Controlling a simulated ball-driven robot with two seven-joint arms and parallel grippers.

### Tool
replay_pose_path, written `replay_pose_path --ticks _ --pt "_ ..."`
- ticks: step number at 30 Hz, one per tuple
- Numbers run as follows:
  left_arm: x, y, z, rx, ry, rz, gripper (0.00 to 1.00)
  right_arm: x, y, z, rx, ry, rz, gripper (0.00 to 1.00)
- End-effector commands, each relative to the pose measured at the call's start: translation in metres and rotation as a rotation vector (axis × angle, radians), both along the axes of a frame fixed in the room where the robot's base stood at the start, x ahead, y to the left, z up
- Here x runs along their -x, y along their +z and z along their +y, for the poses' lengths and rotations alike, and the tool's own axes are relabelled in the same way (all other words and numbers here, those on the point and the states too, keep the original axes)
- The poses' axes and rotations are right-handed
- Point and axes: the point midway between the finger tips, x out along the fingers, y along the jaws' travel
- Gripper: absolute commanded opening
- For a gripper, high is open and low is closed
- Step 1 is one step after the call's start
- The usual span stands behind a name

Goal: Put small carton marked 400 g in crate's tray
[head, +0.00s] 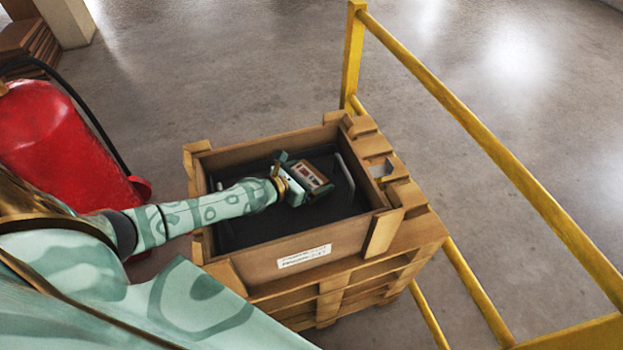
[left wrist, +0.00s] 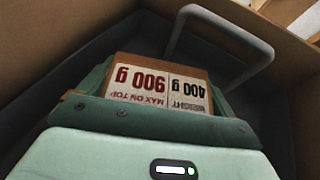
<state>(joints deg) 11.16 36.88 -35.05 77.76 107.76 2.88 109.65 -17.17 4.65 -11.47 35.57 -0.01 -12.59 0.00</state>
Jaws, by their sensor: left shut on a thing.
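A small brown carton (head: 318,179) with a white label is held in my left gripper (head: 300,181), inside the outline of the wooden crate (head: 352,240). The dark tray (head: 240,232) lies in the crate, below and around the carton. A grey tray handle (left wrist: 222,27) stands just beyond the carton. I cannot tell whether the carton touches the tray floor. My right gripper is not in view.
The crate stands on wooden pallets (head: 330,300). A yellow railing (head: 480,140) runs along the right side. A red fire extinguisher (head: 60,145) stands at the left. The concrete floor (head: 240,60) behind the crate is clear.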

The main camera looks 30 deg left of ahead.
Motion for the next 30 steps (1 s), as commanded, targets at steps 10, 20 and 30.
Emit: replay_pose_path --ticks 10,20,30 --pt "0.0 -0.001 0.0 0.0 0.0 0.0 1.0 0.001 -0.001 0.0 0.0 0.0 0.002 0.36" --pt "0.012 0.008 0.004 -0.002 -0.001 0.0 1.0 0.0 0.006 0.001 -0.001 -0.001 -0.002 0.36" --pt "0.081 0.037 0.026 -0.002 -0.003 0.003 1.0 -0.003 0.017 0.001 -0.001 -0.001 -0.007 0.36"
